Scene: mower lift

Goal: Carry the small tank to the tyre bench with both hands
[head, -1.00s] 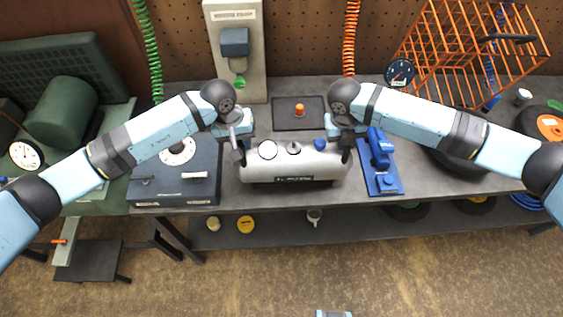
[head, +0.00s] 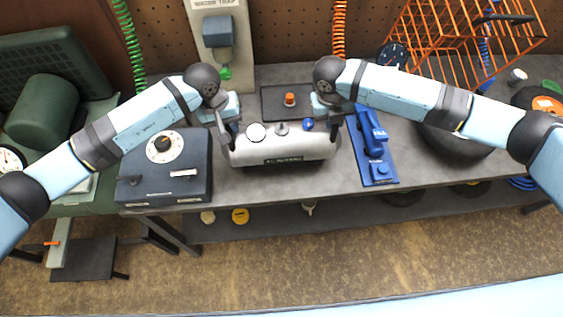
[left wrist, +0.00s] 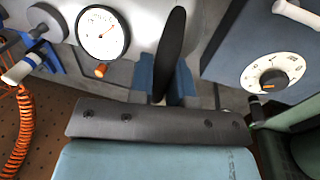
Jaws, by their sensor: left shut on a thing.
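The small tank (head: 284,150) is a light grey cylinder lying lengthwise, with a gauge and fittings on top, at the front of the workbench in the head view. My left gripper (head: 229,136) is at its left end. In the left wrist view the blue fingers of my left gripper (left wrist: 164,80) are shut on a dark upright handle (left wrist: 170,45) at the end of the tank (left wrist: 146,20). My right gripper (head: 333,122) is at the tank's right end; its fingers are partly hidden. I cannot tell whether the tank touches the bench top.
A dark box with a dial (head: 165,165) stands close left of the tank. A blue tool (head: 374,150) lies close right. A small dark tray (head: 270,105) is behind. A tyre (head: 455,143) and an orange wire cage (head: 455,45) are further right. Floor shows in front (head: 330,250).

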